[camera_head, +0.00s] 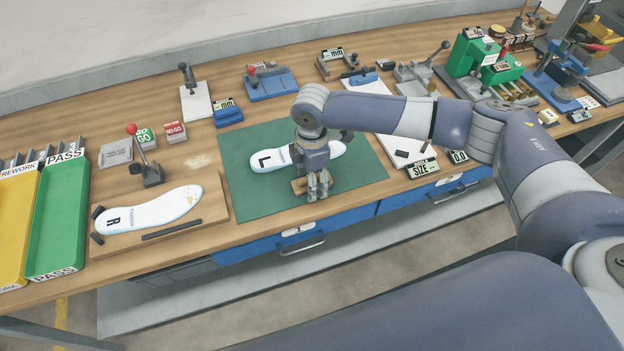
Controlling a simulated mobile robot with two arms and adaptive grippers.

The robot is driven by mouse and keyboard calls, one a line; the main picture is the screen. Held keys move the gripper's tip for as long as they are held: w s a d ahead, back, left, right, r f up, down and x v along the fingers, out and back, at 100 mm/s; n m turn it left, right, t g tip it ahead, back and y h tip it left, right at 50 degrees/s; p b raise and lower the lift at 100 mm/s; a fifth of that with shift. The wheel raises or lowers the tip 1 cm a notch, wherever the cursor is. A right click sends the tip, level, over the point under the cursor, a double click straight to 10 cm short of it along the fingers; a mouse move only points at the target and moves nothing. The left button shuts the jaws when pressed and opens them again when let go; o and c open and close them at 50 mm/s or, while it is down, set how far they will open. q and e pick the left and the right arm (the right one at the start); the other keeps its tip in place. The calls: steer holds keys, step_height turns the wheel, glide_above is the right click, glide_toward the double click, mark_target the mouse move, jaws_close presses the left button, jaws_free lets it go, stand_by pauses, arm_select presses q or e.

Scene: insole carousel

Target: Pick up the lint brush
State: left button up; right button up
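A small wooden block-like piece (299,186), which looks like the lint brush, lies on the green mat (250,200) near its front edge. My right gripper (319,190) points down at the mat with its fingers right at this piece. The fingers hide part of the piece, so I cannot tell whether they are closed on it. My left gripper is not in view.
A white insole marked L (270,160) lies on the mat just behind my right gripper. An insole marked R (150,212) sits on a wooden board to the left. Green (74,184) and yellow (8,240) trays stand far left. Gauges and clamps line the back.

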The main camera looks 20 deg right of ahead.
steer(key=shift+c, duration=0.6)
steer(key=c, duration=1)
steer(key=shift+c, duration=0.2)
steer(key=shift+r, duration=0.15)
steer(key=shift+w+r+b, duration=0.1)
steer(key=shift+r+b, duration=0.2)
steer(key=shift+r, duration=0.2)
steer(key=shift+s+r+b, duration=0.25)
steer(key=shift+r+b, duration=0.25)
steer(key=shift+r, duration=0.6)
steer(key=s+r+b, duration=0.1)
steer(key=s+b, duration=0.1)
steer(key=s, duration=1.3)
steer(key=shift+s+r, duration=0.3)
steer(key=shift+s, duration=0.05)
